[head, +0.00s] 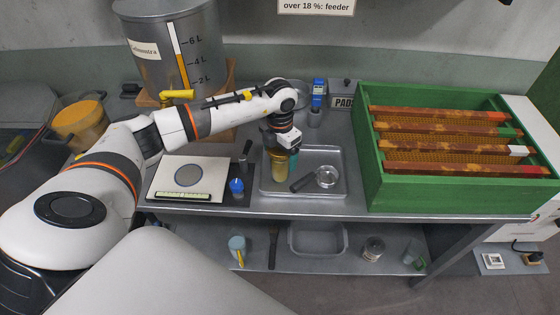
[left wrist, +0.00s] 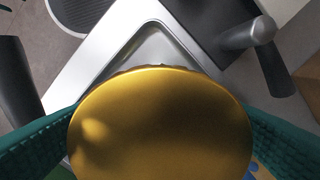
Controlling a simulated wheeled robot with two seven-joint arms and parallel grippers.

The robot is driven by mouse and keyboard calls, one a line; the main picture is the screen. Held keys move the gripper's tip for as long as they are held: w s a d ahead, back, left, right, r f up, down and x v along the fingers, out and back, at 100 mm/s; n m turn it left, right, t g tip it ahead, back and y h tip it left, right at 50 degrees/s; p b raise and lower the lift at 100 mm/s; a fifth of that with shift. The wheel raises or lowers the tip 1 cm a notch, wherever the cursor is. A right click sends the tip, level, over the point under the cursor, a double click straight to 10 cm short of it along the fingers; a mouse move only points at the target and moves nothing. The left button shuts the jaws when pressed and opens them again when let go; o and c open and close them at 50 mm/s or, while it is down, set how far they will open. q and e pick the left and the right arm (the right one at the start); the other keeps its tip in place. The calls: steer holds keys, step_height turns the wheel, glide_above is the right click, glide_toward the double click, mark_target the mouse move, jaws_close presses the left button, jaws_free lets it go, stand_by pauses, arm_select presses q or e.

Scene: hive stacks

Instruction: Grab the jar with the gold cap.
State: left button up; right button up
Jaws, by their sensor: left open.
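The jar with the gold cap (head: 279,165) stands on the metal tray (head: 335,190) on the bench, partly covered by my left gripper in the head view. Its round gold cap (left wrist: 160,125) fills the lower middle of the left wrist view and hides the jar's body. My left gripper (head: 284,155) points down over the jar. Its teal finger pads are spread, one on each side of the cap. I cannot tell whether either pad touches it. My right gripper is in neither view.
A green hive box (head: 440,192) stands at the right, a steel tank (head: 160,60) behind at left.

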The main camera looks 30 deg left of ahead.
arm_select(q)
steer(key=shift+f, duration=0.1)
steer(key=shift+c, duration=0.6)
steer(key=c, duration=1.6)
